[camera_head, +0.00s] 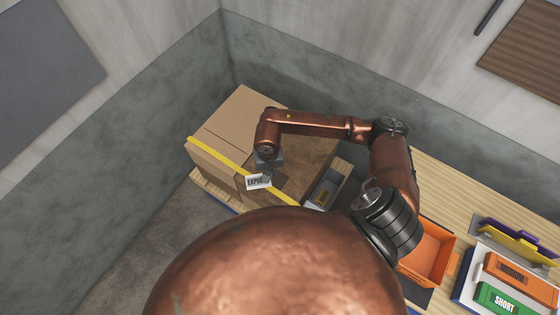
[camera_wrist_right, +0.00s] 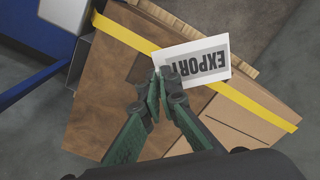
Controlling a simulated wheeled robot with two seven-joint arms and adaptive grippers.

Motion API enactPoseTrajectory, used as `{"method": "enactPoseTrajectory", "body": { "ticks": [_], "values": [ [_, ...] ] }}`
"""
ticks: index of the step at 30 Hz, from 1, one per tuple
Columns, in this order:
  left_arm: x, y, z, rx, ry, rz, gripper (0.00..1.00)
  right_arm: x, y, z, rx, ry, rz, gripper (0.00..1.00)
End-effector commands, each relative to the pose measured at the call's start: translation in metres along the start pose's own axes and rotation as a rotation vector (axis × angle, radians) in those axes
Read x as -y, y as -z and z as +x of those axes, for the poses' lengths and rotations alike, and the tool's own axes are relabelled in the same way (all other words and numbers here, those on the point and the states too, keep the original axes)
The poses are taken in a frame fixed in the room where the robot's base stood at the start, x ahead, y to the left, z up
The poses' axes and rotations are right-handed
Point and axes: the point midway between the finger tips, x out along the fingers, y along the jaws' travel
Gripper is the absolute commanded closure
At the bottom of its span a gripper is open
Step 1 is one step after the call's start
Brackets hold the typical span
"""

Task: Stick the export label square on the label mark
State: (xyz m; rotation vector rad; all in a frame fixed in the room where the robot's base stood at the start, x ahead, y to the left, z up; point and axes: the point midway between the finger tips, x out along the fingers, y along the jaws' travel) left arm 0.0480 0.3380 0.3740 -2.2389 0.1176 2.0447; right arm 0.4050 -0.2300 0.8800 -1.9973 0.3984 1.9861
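The export label (camera_head: 257,182) is a small white card with a grey panel lettered EXPORT. It is in my right gripper (camera_head: 265,169), over the front side of a cardboard box (camera_head: 240,112). In the right wrist view the green fingertips (camera_wrist_right: 165,80) are closed on the edge of the label (camera_wrist_right: 200,62), whose lettering reads upside down there. The label lies tilted across the box's yellow strap (camera_wrist_right: 125,34); I cannot tell whether it touches the box. No label mark can be made out clearly; the label and fingers may cover it. My left gripper is out of view.
The box stands on a wooden surface in a grey-walled corner. To the right, a wooden bench holds an orange bin (camera_head: 428,252), an orange MEDIUM piece (camera_head: 520,272) and a green SHORT piece (camera_head: 504,300). My own body hides the lower middle.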

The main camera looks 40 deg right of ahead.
Motion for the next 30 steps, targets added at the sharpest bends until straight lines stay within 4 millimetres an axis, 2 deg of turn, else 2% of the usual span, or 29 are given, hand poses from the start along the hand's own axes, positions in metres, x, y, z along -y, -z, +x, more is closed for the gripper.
{"method": "enactPoseTrajectory", "body": {
  "ticks": [3,6,10,13,21,26,30],
  "values": [
    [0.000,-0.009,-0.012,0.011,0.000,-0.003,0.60,-0.020,0.012,0.008,0.006,-0.001,0.322,1.00],
    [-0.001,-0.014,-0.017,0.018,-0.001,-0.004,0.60,-0.038,0.020,0.015,0.003,-0.007,0.547,1.00],
    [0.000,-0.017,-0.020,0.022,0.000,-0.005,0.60,-0.052,0.026,0.022,0.002,-0.014,0.725,1.00],
    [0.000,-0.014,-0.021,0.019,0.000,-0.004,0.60,-0.056,0.029,0.024,-0.001,-0.016,0.774,1.00],
    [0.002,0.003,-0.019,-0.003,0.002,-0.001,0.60,-0.056,0.029,0.025,-0.002,-0.016,0.774,1.00],
    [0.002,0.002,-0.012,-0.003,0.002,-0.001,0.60,-0.056,0.029,0.027,-0.003,-0.017,0.771,1.00],
    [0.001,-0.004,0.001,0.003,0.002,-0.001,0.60,-0.055,0.029,0.041,-0.002,-0.017,0.771,1.00]
  ]
}}
